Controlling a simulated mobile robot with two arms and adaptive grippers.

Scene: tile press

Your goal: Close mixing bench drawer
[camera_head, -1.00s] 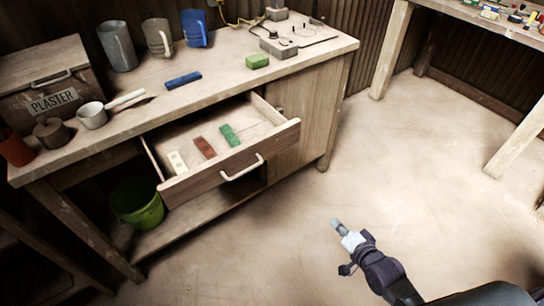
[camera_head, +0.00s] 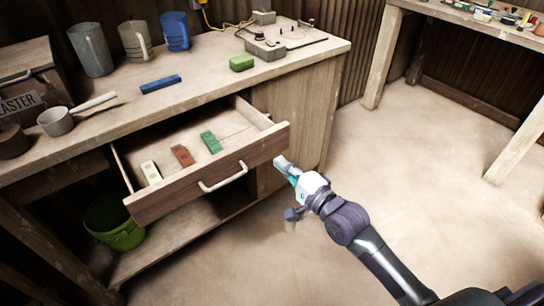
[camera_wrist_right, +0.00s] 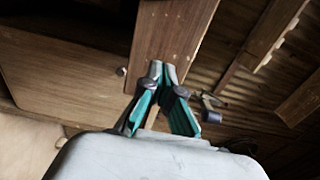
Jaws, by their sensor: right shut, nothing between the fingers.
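The mixing bench drawer (camera_head: 215,186) is pulled open from the bench (camera_head: 305,90). Its front has a pale curved handle (camera_head: 224,178). Inside lie a white block (camera_head: 151,172), a red-brown block (camera_head: 183,155) and a green block (camera_head: 211,142). My right gripper (camera_head: 282,163) is shut and empty, close to the right end of the drawer front in the head view; I cannot tell if it touches. In the right wrist view its closed fingers (camera_wrist_right: 164,68) point at a brown wooden panel. My left gripper is in neither view.
On the bench top are jugs (camera_head: 137,40), a blue block (camera_head: 161,84), a green block (camera_head: 242,63), a small pot (camera_head: 56,122) and a plaster box (camera_head: 24,82). A green bucket (camera_head: 115,222) stands below. The floor to the right is clear, up to another table (camera_head: 470,18).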

